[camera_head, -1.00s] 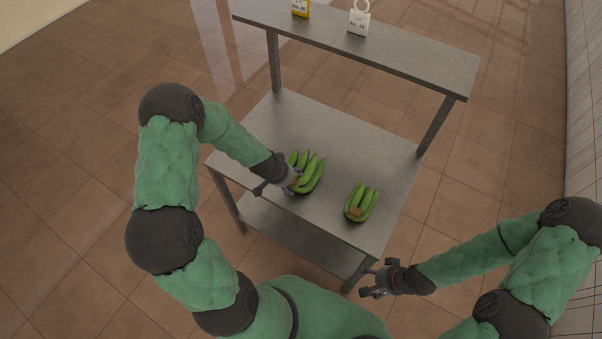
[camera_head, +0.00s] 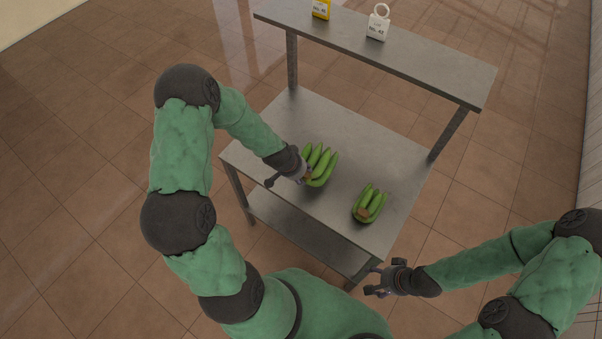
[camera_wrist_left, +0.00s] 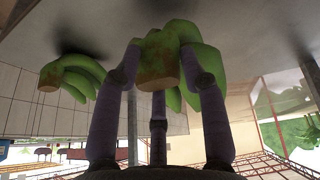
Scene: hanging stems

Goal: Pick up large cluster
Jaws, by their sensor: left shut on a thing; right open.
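A green banana cluster (camera_head: 322,165) sits on the metal table at the middle of the head view. My left gripper (camera_head: 300,178) is shut on its brown stem end. In the left wrist view the fingers close around the crown of this cluster (camera_wrist_left: 158,62), and the bananas spread behind them. A second green cluster (camera_head: 370,203) lies on the table to the right, apart from the gripper; it also shows in the left wrist view (camera_wrist_left: 75,76). My right gripper (camera_head: 378,282) is open and empty, off the table's front right corner.
The metal table (camera_head: 340,130) has a raised back shelf (camera_head: 420,68) on posts and a lower shelf (camera_head: 300,232). A yellow tag (camera_head: 321,9) and a white tag (camera_head: 378,24) stand on the back shelf. Tabletop behind the clusters is clear.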

